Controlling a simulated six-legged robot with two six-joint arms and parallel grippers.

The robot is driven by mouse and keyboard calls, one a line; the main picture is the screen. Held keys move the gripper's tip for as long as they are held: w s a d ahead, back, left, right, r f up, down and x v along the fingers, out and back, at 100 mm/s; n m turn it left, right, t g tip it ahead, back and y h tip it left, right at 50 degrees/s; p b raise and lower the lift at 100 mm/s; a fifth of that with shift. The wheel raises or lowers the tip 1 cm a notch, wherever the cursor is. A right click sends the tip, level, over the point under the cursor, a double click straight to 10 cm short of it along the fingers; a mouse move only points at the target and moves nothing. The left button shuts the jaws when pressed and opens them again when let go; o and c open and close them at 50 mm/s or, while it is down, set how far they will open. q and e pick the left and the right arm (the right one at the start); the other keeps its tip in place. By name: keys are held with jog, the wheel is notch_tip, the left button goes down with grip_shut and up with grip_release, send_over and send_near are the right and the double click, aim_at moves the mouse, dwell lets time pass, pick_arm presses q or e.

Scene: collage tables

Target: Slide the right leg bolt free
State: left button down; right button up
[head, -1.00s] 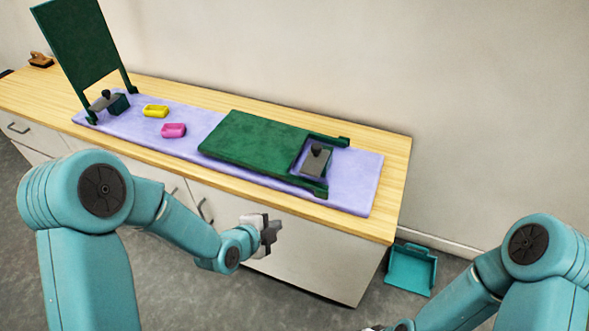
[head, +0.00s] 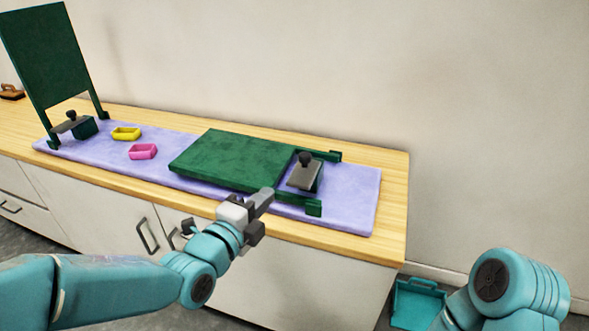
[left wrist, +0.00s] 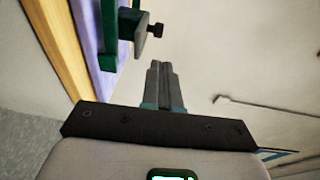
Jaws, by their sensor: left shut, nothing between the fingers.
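A green folding table (head: 228,160) lies flat on the lilac mat, with two leg bars reaching right. Between the bars sits a grey plate with a black knob (head: 305,160), probably the bolt; it also shows in the left wrist view (left wrist: 155,29). Another green table (head: 45,55) stands tipped up at the left, with a similar knobbed plate (head: 70,122) at its foot. My left gripper (head: 266,194) is shut and empty, just in front of the flat table's near edge. Its fingers (left wrist: 161,66) point up in the left wrist view, apart from the plate. My right gripper is out of view.
The lilac mat (head: 352,200) covers much of the wooden counter (head: 392,190). A yellow tray (head: 126,133) and a pink tray (head: 142,152) lie between the tables. A brown brush (head: 12,92) is far left. A teal dustpan (head: 418,303) is on the floor at the right.

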aim_at(301, 160)
pick_arm(q)
jog(key=b+x, duration=0.1)
jog(key=x, duration=1.3)
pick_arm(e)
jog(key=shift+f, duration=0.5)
pick_arm(q)
jog(key=shift+w, duration=0.1)
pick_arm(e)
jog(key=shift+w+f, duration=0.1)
